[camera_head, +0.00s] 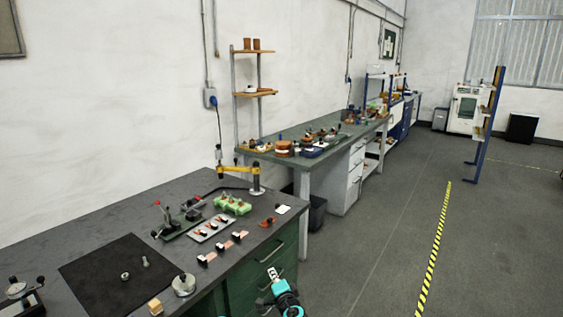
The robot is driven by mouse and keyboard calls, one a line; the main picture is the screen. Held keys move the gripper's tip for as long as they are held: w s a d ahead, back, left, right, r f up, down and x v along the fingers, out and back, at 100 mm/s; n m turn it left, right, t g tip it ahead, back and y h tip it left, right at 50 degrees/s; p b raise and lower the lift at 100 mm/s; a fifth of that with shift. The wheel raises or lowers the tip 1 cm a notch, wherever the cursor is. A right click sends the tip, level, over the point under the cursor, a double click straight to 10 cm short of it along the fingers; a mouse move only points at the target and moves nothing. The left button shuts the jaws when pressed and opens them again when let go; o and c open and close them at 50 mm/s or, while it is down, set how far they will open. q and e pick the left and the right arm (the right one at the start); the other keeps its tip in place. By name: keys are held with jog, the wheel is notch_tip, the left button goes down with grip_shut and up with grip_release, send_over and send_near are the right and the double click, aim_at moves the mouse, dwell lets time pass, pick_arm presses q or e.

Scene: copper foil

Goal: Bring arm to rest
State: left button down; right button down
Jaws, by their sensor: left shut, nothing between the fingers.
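My left gripper (271,279) shows at the bottom centre of the head view, with a teal and black wrist behind it. Its fingers are shut with nothing between them. It appears in front of the green drawer front of the near workbench (110,218), and I see no contact with anything on the bench. My right gripper is out of view.
On the near bench are a black mat (90,275), a metal cylinder (183,285), a wooden block (155,306), a green fixture (232,204) and a yellow-armed stand (256,180). A second bench (325,160) stands behind.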

pick_arm(q)
jog(key=s+a+r+n+g, duration=0.55)
jog(key=s+a+r, duration=0.65)
jog(key=s+a, duration=0.3)
jog(key=s+f+n+g+h, duration=0.2)
jog(key=s+n, duration=0.4)
jog(key=s, duration=2.2)
jog(key=f+h, duration=0.1)
jog(key=h, duration=0.1)
jog(key=shift+s+h, duration=0.3)
jog(key=shift+s, duration=0.05)
jog(key=shift+d, duration=0.1)
